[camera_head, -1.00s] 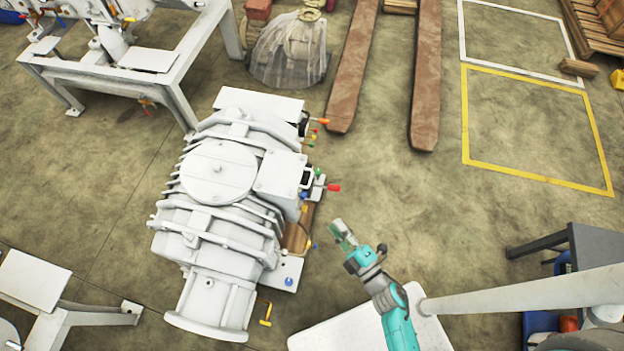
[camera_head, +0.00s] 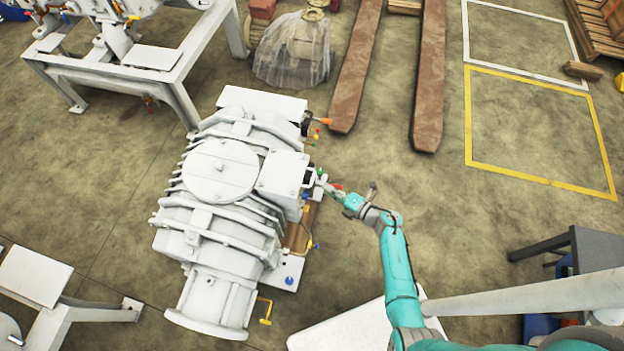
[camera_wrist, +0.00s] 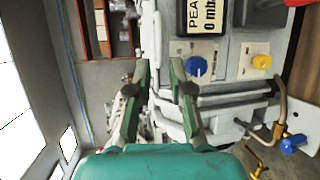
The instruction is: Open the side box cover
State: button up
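The large white screw vacuum (camera_head: 218,235) stands left of my arm in the head view. My gripper (camera_head: 323,184) is at this handle, at the machine's right side. In the wrist view my gripper (camera_wrist: 160,66) shows two green fingers standing apart. White metal parts (camera_wrist: 178,118) lie between and behind them; I cannot tell whether either finger touches the handle.
Brown beams (camera_head: 428,80) lie on the floor behind.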

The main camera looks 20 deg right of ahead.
aim_at(312, 180)
jog(key=x, duration=0.8)
grip_shut()
